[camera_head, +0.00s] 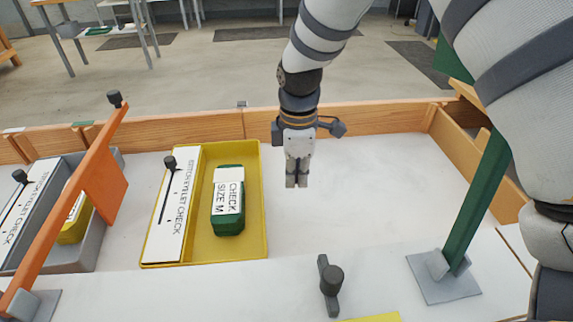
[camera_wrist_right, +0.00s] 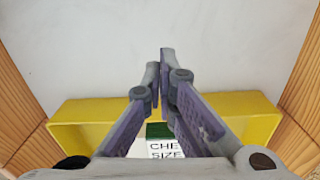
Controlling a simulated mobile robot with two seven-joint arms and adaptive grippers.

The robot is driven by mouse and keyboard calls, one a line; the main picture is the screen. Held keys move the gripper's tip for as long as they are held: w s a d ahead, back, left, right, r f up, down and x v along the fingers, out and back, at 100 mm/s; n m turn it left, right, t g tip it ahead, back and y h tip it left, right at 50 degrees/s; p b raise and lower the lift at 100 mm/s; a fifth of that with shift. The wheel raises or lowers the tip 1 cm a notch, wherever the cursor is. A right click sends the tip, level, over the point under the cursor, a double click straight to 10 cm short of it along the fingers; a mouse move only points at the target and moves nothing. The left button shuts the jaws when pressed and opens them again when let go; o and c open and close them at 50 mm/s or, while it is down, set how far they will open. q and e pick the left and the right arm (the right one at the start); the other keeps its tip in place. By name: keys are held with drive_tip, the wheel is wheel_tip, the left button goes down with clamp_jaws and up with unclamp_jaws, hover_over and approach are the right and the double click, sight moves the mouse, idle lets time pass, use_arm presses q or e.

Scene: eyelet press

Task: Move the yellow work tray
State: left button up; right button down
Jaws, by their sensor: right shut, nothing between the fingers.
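The yellow work tray (camera_head: 258,228) lies on the white surface left of centre in the head view. It holds a white board (camera_head: 174,215) with a black-knobbed pin and a green block (camera_head: 229,220) labelled "CHECK SIZE M". My right gripper (camera_head: 297,184) is shut and empty, pointing down just right of the tray and apart from it in the head view. In the right wrist view, the shut fingers (camera_wrist_right: 161,75) show in front of the yellow tray (camera_wrist_right: 85,110), and the green block (camera_wrist_right: 158,131) is partly hidden behind them. My left gripper is not in view.
A grey tray (camera_head: 102,215) with a yellow item stands at the left, behind a slanted orange bar (camera_head: 75,200). A wooden rim (camera_head: 200,130) borders the back. A green post (camera_head: 483,200) stands at the right. The white surface (camera_head: 370,200) right of my gripper is clear.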

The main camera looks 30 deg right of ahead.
sight(242, 188)
wheel_tip(242, 188, down, 6)
drive_tip(key=shift+w+a+f+b, duration=0.1)
drive_tip(key=shift+w+a+b, duration=0.05)
drive_tip(key=shift+b, duration=0.2)
drive_tip(key=a, duration=0.1)
drive_tip(key=w+a, duration=0.1)
drive_tip(key=a, duration=0.1)
drive_tip(key=shift+w+r, duration=0.3)
drive_tip(key=shift+w, duration=0.1)
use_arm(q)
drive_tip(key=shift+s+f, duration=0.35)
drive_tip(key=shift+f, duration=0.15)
use_arm(e)
drive_tip(key=shift+w+a, duration=0.1)
drive_tip(key=shift+a, duration=0.1)
drive_tip(key=w+a, duration=0.2)
drive_tip(key=a, duration=0.1)
drive_tip(key=w+a, duration=0.1)
drive_tip(key=a, duration=0.1)
drive_tip(key=shift+w+a+f+b, duration=0.1)
drive_tip(key=shift+a+b, duration=0.05)
drive_tip(key=shift+b, duration=0.15)
drive_tip(key=shift+w+a, duration=0.25)
drive_tip(key=shift+a, duration=0.2)
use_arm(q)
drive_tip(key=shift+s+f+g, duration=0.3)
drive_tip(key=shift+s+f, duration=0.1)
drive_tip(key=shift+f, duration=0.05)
use_arm(e)
drive_tip(key=shift+r, duration=0.2)
